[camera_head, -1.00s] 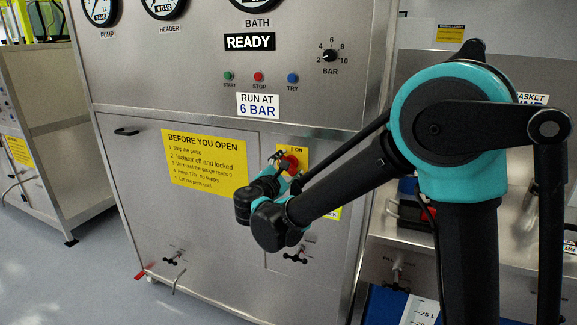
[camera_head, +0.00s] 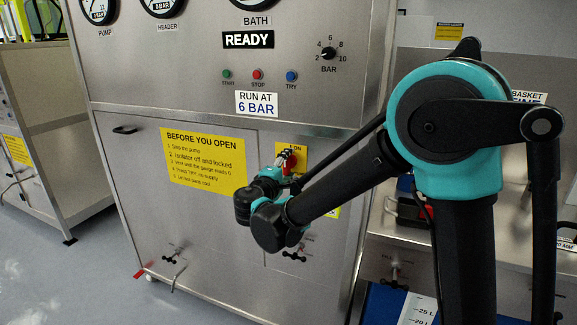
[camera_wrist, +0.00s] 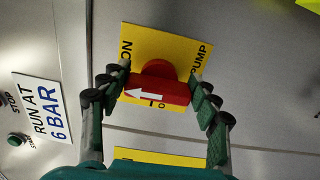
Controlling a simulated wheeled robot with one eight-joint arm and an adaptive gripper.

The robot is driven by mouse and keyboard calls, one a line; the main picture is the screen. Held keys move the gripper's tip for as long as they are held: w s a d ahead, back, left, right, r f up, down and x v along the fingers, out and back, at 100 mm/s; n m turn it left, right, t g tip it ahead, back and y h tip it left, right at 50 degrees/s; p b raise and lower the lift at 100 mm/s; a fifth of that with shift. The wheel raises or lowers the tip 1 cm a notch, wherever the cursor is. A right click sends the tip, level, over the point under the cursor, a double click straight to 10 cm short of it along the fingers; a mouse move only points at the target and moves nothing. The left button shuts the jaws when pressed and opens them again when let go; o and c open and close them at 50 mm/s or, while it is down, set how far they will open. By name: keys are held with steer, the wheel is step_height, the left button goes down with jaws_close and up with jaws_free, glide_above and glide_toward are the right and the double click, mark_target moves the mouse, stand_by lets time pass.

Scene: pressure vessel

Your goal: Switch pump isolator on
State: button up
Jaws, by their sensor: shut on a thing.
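The pump isolator is a red rotary handle (camera_wrist: 160,88) on a yellow plate (camera_wrist: 183,50) marked ON and PUMP. Its white arrow points left in the wrist view, toward the plate's ON side. My gripper (camera_wrist: 158,82) is closed around the handle, one finger at each end. In the head view, the red handle (camera_head: 290,163) shows upright on the yellow plate below the "I ON" label, partly hidden by my gripper (camera_head: 284,166).
The steel cabinet carries a yellow "BEFORE YOU OPEN" notice (camera_head: 205,160) left of the isolator. Start, stop and try buttons (camera_head: 258,75) and a BAR knob (camera_head: 328,54) are above. Black-handled valves (camera_head: 294,256) sit below. A second cabinet (camera_head: 50,130) stands at the left.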

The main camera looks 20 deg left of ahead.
steer(key=shift+m, duration=0.3)
steer(key=o, duration=1.2)
steer(key=shift+c, duration=0.2)
steer(key=s, duration=1.2)
steer(key=shift+a, duration=0.45)
